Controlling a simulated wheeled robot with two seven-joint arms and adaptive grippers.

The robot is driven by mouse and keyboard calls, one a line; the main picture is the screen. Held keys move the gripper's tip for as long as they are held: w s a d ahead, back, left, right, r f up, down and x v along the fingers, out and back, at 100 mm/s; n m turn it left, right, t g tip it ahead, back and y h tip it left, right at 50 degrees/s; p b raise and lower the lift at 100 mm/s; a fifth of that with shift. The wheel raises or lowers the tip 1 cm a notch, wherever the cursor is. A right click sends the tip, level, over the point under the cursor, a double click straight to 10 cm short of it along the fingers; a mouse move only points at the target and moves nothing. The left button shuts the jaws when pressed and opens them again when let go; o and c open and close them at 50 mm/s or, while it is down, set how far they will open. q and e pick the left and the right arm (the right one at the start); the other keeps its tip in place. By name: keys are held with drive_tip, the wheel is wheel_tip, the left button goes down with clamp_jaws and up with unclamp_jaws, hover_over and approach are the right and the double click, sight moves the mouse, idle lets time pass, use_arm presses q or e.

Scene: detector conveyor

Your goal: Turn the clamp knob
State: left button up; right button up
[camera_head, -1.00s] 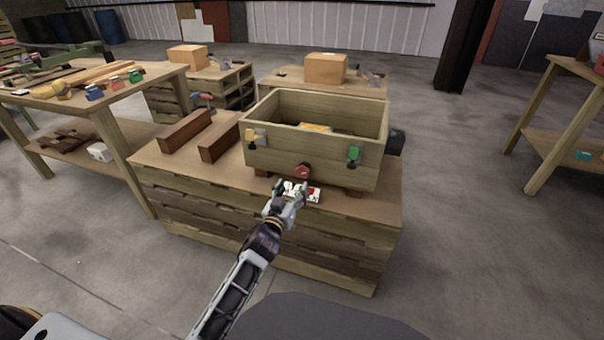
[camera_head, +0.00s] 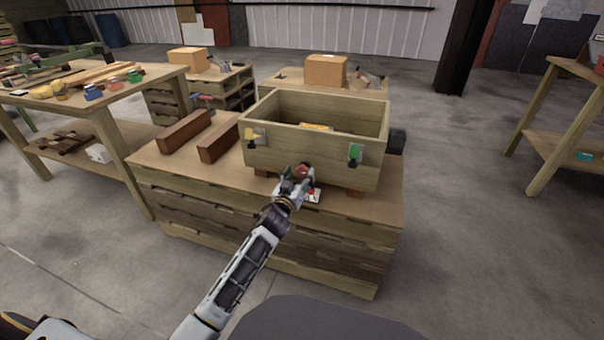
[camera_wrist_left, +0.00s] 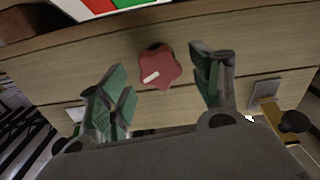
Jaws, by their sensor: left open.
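The clamp knob (camera_head: 301,171) is a red, lobed knob on the front wall of an open wooden box (camera_head: 270,160). It shows closer in the left wrist view (camera_wrist_left: 160,68), with a white mark on its face. My left gripper (camera_head: 297,178) is open, its fingers pointing at the knob in the head view. In the left wrist view, its green-padded fingers (camera_wrist_left: 165,88) stand on either side of the knob with gaps, and I see no contact. My right gripper is not in view.
A yellow latch (camera_head: 251,136) and a green latch (camera_head: 355,153) sit on the box front. A red, green and white card (camera_head: 314,196) lies on the bench below the knob. Dark wooden blocks (camera_head: 186,131) lie to the left. A cluttered table (camera_head: 150,75) stands further left.

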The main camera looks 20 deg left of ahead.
sight(301, 172)
use_arm(q)
drive_tip(key=shift+w, duration=0.7)
drive_tip(key=shift+w+b, duration=0.35)
drive_tip(key=shift+w, duration=0.4)
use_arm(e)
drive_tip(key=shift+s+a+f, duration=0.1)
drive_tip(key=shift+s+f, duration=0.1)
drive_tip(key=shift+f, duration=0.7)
use_arm(q)
drive_tip(key=c, duration=1)
drive_tip(key=shift+c, duration=0.2)
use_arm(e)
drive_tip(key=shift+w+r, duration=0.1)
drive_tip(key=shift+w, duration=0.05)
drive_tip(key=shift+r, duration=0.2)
use_arm(q)
drive_tip(key=shift+m+p, duration=0.3)
drive_tip(key=shift+m, duration=0.1)
